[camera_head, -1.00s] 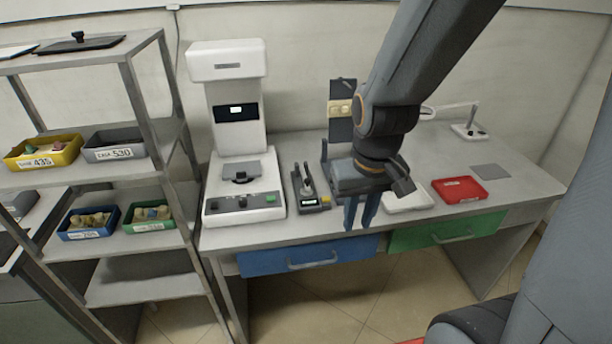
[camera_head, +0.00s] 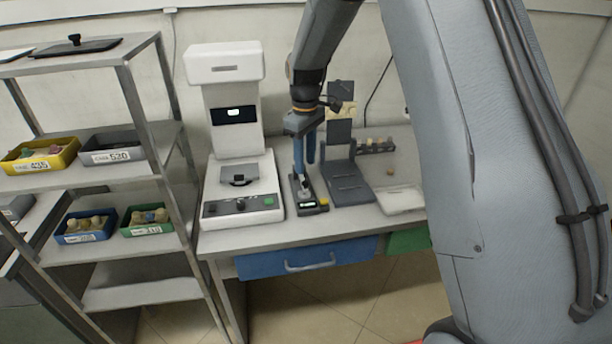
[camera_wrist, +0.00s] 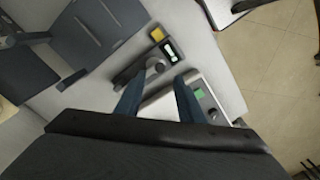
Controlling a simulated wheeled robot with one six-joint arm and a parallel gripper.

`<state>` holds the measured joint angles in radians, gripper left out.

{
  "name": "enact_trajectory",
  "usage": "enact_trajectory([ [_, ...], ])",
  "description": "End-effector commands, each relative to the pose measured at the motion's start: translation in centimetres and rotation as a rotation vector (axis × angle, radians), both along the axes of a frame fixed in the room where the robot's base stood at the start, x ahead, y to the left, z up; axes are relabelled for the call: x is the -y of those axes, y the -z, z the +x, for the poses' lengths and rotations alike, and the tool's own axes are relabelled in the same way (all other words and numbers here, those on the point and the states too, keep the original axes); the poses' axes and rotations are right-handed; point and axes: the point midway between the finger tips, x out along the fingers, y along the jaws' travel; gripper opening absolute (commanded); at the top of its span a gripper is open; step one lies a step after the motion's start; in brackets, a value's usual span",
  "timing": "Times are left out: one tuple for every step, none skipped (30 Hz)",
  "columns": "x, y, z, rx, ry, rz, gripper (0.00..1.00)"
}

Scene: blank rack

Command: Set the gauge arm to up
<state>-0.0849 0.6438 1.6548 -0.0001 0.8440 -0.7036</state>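The gauge (camera_head: 312,204) is a small dark device with a lit display and a yellow button on the bench. It also shows in the wrist view (camera_wrist: 170,50), with a grey round part (camera_wrist: 156,66) beside the display. My gripper (camera_head: 304,168) points down over the back part of the gauge. Its two blue fingers are apart with nothing seen between them. In the wrist view the fingertips (camera_wrist: 157,88) are close to the gauge; contact cannot be told. The gauge arm is largely hidden by the fingers, so its position is unclear.
A white measuring machine (camera_head: 236,206) stands close on the left. A dark stand (camera_head: 347,184) and a white tray (camera_head: 400,199) are on the right. A shelf rack (camera_head: 150,173) with bins is at far left. My arm hides the bench's right side.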

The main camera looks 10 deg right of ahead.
Motion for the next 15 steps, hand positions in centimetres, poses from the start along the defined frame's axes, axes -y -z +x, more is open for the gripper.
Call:
enact_trajectory([
  [0.0,0.8,-0.2,-0.004,0.001,0.0,0.35],
  [0.0,1.3,-0.2,-0.005,0.001,-0.001,0.35],
  [0.1,1.9,-0.2,-0.004,0.002,-0.001,0.35],
  [0.1,2.4,-0.2,-0.004,0.002,0.0,0.35],
  [0.1,2.8,-0.2,-0.004,0.002,0.0,0.35],
  [0.1,3.4,-0.2,-0.003,0.002,0.0,0.35],
  [0.1,3.8,-0.2,-0.004,0.003,-0.001,0.35],
  [0.1,4.2,-0.2,-0.003,0.003,0.0,0.35],
  [0.1,4.6,-0.1,-0.001,0.003,0.0,0.35],
  [0.1,4.9,-0.1,-0.001,0.003,0.0,0.35],
  [0.1,5.2,-0.1,-0.001,0.003,0.0,0.35],
  [0.1,5.5,-0.1,-0.001,0.003,0.0,0.35],
  [0.1,5.7,-0.1,0.0,0.003,0.0,0.35],
  [0.1,5.8,-0.1,0.0,0.003,0.0,0.35],
  [0.0,5.9,-0.1,0.001,0.003,0.0,0.35],
])
